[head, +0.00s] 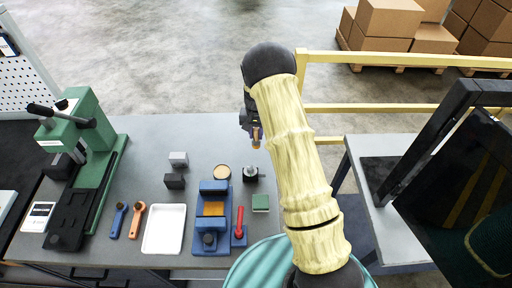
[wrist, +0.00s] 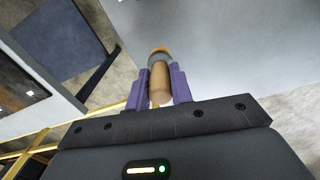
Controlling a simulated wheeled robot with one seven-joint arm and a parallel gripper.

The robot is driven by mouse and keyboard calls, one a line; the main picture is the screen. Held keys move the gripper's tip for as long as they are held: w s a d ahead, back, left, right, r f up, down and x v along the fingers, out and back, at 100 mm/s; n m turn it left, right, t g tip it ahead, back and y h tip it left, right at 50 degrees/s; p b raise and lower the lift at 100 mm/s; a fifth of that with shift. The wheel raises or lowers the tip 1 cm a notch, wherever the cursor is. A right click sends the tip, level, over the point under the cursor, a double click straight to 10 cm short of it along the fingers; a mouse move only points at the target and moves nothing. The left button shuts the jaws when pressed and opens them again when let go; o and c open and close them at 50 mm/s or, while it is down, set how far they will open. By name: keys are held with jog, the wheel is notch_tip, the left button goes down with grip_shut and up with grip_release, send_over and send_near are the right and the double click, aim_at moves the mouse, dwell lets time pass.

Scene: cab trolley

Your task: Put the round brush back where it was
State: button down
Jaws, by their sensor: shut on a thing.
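The round brush (wrist: 159,82) is between the two purple fingers of my gripper (wrist: 160,88) in the wrist view. Its wooden handle points toward the camera, and a grey collar with an orange-brown tip shows at the far end. In the head view my gripper (head: 256,136) is above the right back part of the grey workbench (head: 210,133), with a small tan part of the brush showing below it. The brush is clear of the items on the bench. My arm hides part of the bench's right side.
The bench holds a green press (head: 98,140), a blue-handled tool (head: 118,220), an orange-handled tool (head: 138,220), a white tray (head: 164,229), a blue fixture (head: 212,230), a red-handled tool (head: 239,224), a tan disc (head: 222,172) and a green block (head: 261,203). Yellow railing (head: 400,57) stands behind.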

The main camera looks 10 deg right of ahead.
aim_at(256, 145)
jog(key=shift+f+p, duration=0.35)
jog(key=shift+f, duration=1.1)
jog(key=shift+f+p, duration=0.9)
jog(key=shift+f, duration=1.2)
jog(key=shift+f, duration=0.1)
jog(key=c, duration=1.2)
grip_release()
jog(key=shift+c, duration=0.2)
notch_tip(256, 145, up, 12)
jog(key=b, duration=0.5)
jog(key=shift+f, duration=0.2)
jog(key=shift+r, duration=0.35)
